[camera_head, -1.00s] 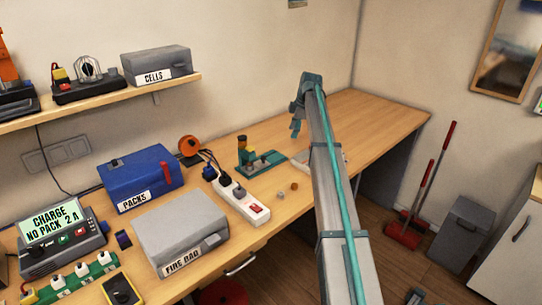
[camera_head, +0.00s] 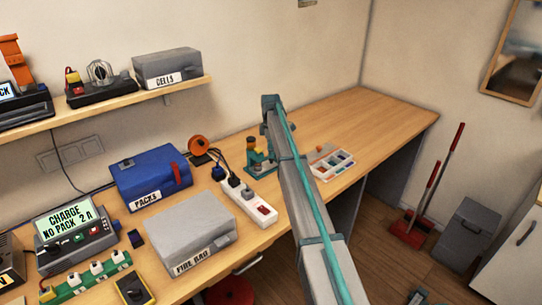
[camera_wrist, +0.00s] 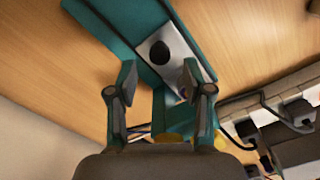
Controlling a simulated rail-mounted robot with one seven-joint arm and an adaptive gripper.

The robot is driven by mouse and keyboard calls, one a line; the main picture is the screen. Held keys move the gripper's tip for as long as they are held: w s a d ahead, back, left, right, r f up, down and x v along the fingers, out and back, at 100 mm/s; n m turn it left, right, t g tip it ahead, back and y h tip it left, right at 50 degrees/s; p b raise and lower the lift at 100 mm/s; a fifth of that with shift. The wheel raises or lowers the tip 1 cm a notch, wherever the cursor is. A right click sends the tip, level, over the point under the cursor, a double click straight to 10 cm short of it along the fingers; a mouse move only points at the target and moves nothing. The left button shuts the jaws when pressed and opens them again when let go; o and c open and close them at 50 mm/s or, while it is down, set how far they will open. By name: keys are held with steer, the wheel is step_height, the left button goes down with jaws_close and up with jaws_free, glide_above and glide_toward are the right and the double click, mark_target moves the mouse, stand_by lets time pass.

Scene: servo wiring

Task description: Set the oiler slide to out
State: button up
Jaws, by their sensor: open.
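The oiler (camera_head: 258,158) is a teal device with an amber and dark top, standing on the bench behind the power strip. My arm covers its right part in the head view. In the wrist view its teal body (camera_wrist: 110,22) carries a light grey plate (camera_wrist: 150,32) with a round black knob (camera_wrist: 160,52), which may be the slide; no position marking is readable. My gripper (camera_wrist: 160,78) is open and empty, its fingertips either side of the plate's lower end, with the knob just beyond them. I cannot tell the height gap.
A white power strip (camera_head: 248,198) with plugs and cables lies close to the oiler; it also shows in the wrist view (camera_wrist: 300,145). An orange spool (camera_head: 198,144) stands behind left. A compartment tray (camera_head: 332,163) sits to the right. The bench's far right is clear.

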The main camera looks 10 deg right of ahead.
mark_target(264, 164)
steer(key=shift+f+p, duration=0.4)
steer(key=shift+f, duration=1.55)
jaws_close()
